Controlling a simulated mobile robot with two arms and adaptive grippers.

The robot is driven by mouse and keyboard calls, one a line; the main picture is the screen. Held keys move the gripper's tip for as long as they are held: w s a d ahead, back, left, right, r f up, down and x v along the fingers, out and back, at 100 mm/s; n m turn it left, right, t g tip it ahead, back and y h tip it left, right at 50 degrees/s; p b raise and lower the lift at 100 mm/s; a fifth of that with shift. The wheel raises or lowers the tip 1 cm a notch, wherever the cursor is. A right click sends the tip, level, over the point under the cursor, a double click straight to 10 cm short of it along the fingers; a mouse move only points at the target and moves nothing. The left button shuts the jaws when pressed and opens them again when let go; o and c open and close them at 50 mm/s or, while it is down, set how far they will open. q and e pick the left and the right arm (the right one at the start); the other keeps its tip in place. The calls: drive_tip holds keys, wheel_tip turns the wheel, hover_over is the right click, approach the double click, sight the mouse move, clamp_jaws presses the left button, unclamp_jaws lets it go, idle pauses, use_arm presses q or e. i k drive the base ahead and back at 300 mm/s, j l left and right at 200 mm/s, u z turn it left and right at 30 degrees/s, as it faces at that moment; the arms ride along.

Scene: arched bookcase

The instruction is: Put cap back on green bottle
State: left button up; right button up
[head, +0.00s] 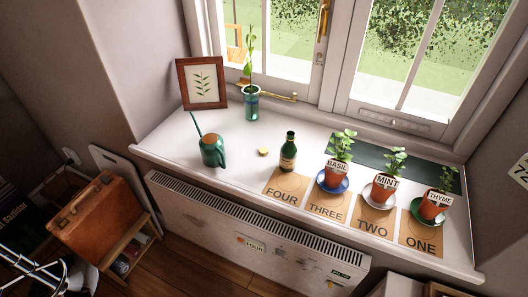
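The green bottle (288,155) stands upright on the white windowsill (240,165), at the back edge of the card marked FOUR. It has a dark neck and a pale label; its mouth is too small to make out clearly. A small gold-coloured round piece, which looks like the cap (263,152), lies on the sill just left of the bottle, apart from it. My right gripper is not in view.
A green watering can (212,152) stands left of the cap. A vase with a plant (251,103) and a framed leaf picture (202,83) stand behind. Pots labelled BASIL (334,175), MINT (383,187) and THYME (433,206) stand at right. A radiator (250,235) is below.

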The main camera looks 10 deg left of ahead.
sight(288, 153)
drive_tip(key=i+j+z, duration=0.15)
drive_tip(key=j+z, duration=0.15)
drive_tip(key=z, duration=0.2)
drive_tip(key=i+j+z, duration=0.1)
drive_tip(key=j+z, duration=0.65)
drive_tip(key=z, duration=0.2)
drive_tip(key=i+j, duration=0.05)
